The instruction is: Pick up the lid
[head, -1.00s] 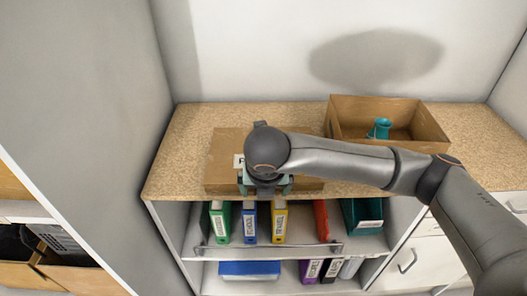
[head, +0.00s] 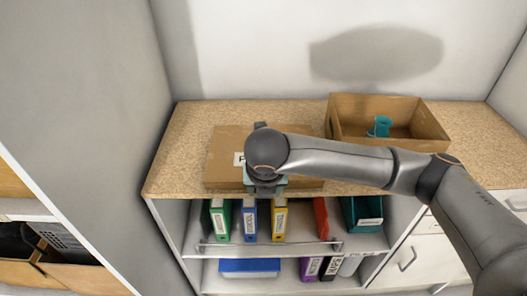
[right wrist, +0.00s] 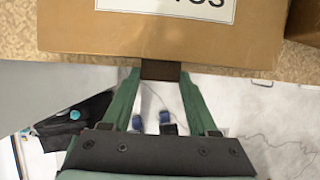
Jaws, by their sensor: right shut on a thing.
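The lid (head: 222,168) is a flat brown cardboard piece lying on the speckled countertop at left centre, partly hidden by my right arm. Its white label is partly covered in the head view. In the right wrist view the lid (right wrist: 85,32) fills the top, with a small dark tab at its front edge. My right gripper (head: 265,184) is at the lid's front edge. In the right wrist view its green fingers (right wrist: 160,72) are shut on the dark tab from both sides. The lid appears to rest flat on the counter. My left gripper is not in view.
An open cardboard box (head: 433,143) holding a teal mug (head: 380,126) stands right of the lid. Below the countertop (head: 180,150), shelves hold coloured binders (head: 250,222) and a teal holder (head: 362,213). A grey partition (head: 100,100) rises on the left. The wall is behind.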

